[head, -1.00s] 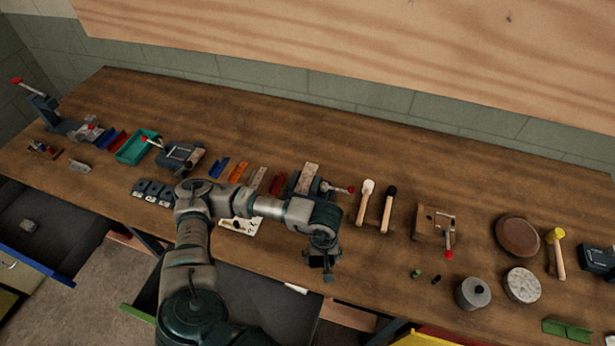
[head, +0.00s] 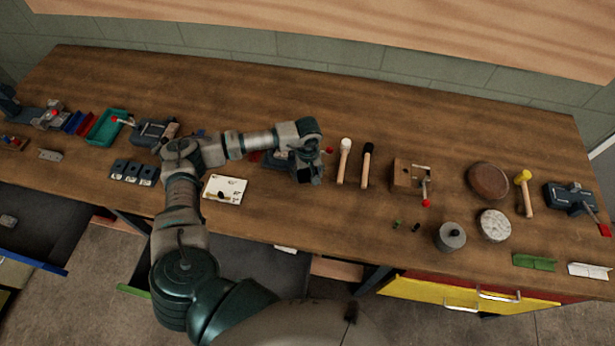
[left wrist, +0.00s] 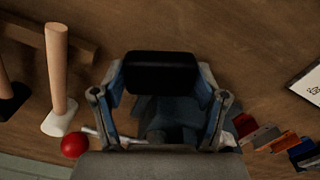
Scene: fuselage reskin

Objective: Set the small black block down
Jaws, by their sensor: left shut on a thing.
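My left gripper (head: 312,176) is over the bench, beside the light-headed mallet (head: 345,160). In the left wrist view its two fingers are shut on a small black block (left wrist: 160,72), which shows as a dark bar across the fingertips. In the head view I cannot make out the block apart from the dark fingers. A blue-grey clamp (head: 276,160) is partly hidden by my left arm; its red knob (left wrist: 75,145) shows in the left wrist view. Whether the block touches anything is not clear. My right gripper is not in view.
A white card (head: 237,188) lies in front of my left forearm. A dark-headed mallet (head: 366,163) and a wooden fixture (head: 402,174) are to the right. Dark labelled blocks (head: 133,172) stand at left. Bare bench (head: 350,225) lies in front of the gripper.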

